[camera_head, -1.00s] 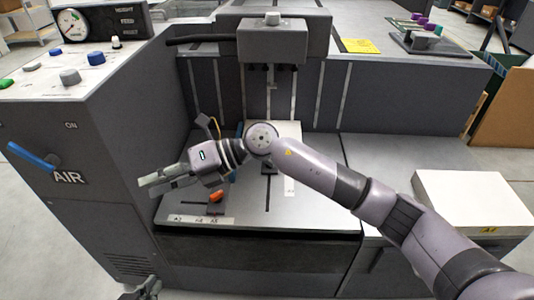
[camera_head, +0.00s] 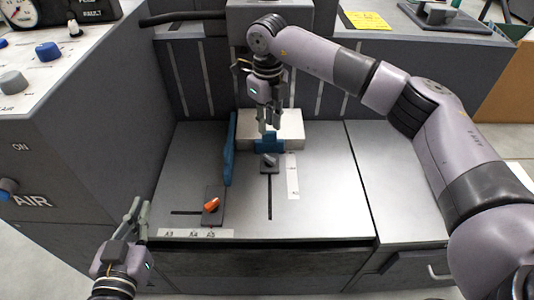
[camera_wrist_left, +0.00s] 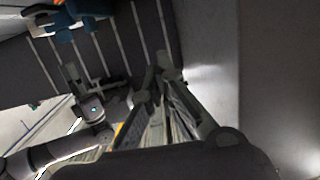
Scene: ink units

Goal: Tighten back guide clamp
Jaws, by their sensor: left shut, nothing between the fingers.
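The back guide (camera_head: 268,143) is a blue piece at the rear middle of the metal bed, in front of a white block. Its clamp is a grey knob (camera_head: 269,160) on a dark block at the head of a slot, just in front of the guide. My right gripper (camera_head: 269,128) points down above the blue guide, fingers apart and seemingly empty, behind the grey knob. My left gripper (camera_head: 138,212) is shut and empty at the bed's front left corner, away from the clamp. Its fingers also show in the left wrist view (camera_wrist_left: 160,78).
A long blue side guide (camera_head: 230,150) stands left of the back guide, with an orange clamp knob (camera_head: 211,205) in front. A panel with knobs and an AIR lever (camera_head: 8,187) is at left. The bed's right half is clear.

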